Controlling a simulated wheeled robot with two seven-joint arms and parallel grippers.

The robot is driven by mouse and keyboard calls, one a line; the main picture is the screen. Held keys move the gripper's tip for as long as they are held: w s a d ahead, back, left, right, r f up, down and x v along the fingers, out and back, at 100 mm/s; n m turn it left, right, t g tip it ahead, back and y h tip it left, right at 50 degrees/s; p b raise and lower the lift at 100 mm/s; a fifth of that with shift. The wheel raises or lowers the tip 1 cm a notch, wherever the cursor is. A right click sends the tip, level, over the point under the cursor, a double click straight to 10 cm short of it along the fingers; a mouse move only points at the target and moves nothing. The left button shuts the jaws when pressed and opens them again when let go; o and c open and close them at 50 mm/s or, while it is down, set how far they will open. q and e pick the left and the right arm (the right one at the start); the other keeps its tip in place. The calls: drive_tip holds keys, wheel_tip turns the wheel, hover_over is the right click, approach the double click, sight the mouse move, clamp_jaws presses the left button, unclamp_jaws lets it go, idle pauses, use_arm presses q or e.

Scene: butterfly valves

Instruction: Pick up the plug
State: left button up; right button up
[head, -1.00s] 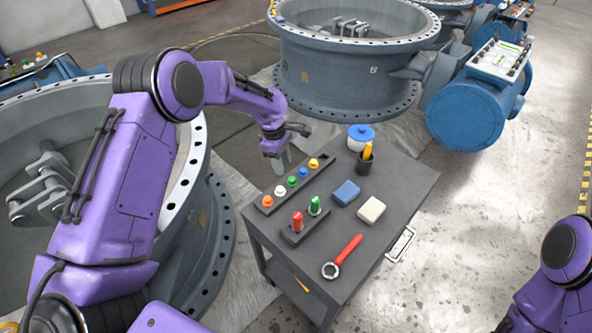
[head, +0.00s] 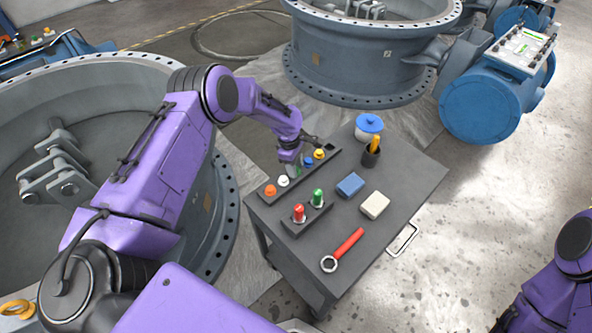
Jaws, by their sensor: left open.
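A long dark rack (head: 330,148) on the cart holds a row of small coloured plugs: orange (head: 270,191), white (head: 283,181), green, blue (head: 308,161) and yellow (head: 319,154). A shorter dark block (head: 306,218) in front holds a red piece (head: 298,212) and a green piece (head: 317,197), both upright.
The grey cart top (head: 400,200) also bears a blue block (head: 350,185), a cream block (head: 375,205), a red-handled wrench (head: 345,248), a dark cup (head: 371,156) and a blue-lidded white pot (head: 368,127). Large valve bodies (head: 370,60) stand behind and left. The cart's right side is clear.

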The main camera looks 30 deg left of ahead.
use_arm(q)
clamp_jaws()
drive_tip(key=shift+r, duration=0.1)
